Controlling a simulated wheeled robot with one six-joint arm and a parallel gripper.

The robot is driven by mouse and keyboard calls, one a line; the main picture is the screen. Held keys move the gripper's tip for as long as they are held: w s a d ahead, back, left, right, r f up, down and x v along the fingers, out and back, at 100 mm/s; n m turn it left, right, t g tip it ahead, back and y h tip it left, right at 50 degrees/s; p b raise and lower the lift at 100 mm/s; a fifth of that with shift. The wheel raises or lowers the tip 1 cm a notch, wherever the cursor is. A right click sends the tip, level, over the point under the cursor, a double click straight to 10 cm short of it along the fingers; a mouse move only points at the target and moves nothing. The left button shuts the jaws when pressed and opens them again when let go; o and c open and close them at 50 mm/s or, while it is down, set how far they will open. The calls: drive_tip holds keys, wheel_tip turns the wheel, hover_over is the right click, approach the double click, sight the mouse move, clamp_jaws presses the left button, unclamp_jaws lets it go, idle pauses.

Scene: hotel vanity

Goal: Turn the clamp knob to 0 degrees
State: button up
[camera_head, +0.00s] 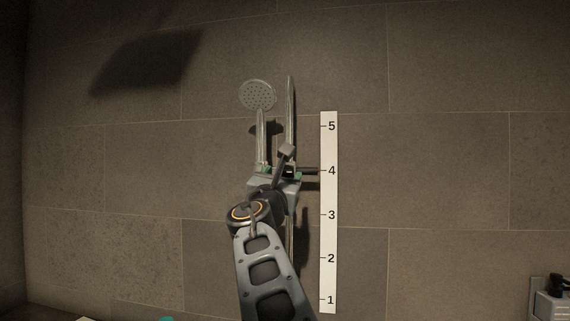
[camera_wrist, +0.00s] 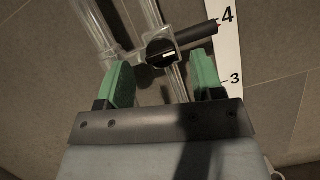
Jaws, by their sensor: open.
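The clamp knob (camera_wrist: 159,55) is a dark round cap with a pale mark, on the clamp of the shower rail (camera_wrist: 152,14). The mark looks roughly level in the wrist view. My gripper (camera_wrist: 164,78) is open, with one green fingertip to the left of the knob and one to the right, both lower in the picture. I see no contact with the knob. A black pointer (camera_wrist: 196,35) with a red tip reaches from the clamp to the scale near 4. In the head view my gripper (camera_head: 281,172) hides the knob.
A white scale strip (camera_head: 328,215) numbered 1 to 5 is on the tiled wall, right of the rail. A shower head (camera_head: 257,95) stands up at the left of the rail. A grey fixture (camera_head: 551,304) is at the lower right.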

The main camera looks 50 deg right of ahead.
sight(286, 172)
drive_tip(key=shift+p+x, duration=0.35)
drive_tip(key=shift+x, duration=1)
drive_tip(key=shift+c, duration=0.2)
drive_tip(key=c, duration=0.9)
